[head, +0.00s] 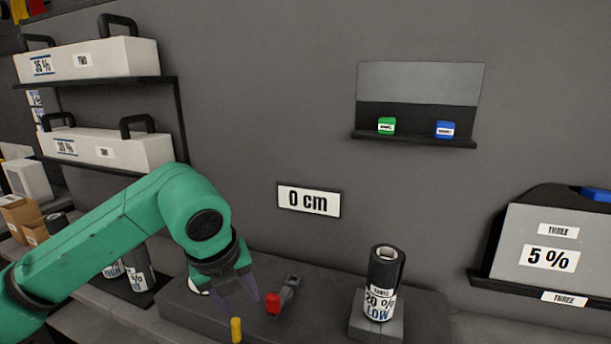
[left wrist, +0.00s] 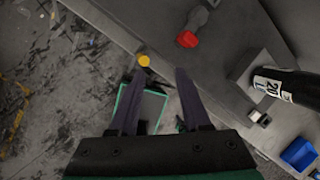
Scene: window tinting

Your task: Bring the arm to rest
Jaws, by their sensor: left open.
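My left arm (head: 95,245) is green and reaches in from the left over the dark bench. My left gripper (head: 236,292) has purple fingers that point down, open and with nothing seen between them. In the left wrist view the gripper (left wrist: 160,75) shows its two fingers spread apart over the bench edge and floor. A small yellow piece (head: 236,329) stands below the fingers; it also shows in the left wrist view (left wrist: 144,61) near the left fingertip, and I cannot tell whether they touch. My right gripper is in neither view.
A red-tipped grey tool (head: 273,303) lies right of the gripper. A "20% LOW" roll (head: 381,300) stands on a block. Shelves hold white cases (head: 105,153) at left and green (head: 387,125) and blue (head: 445,129) items at back. A "0 cm" sign (head: 308,200) hangs on the wall.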

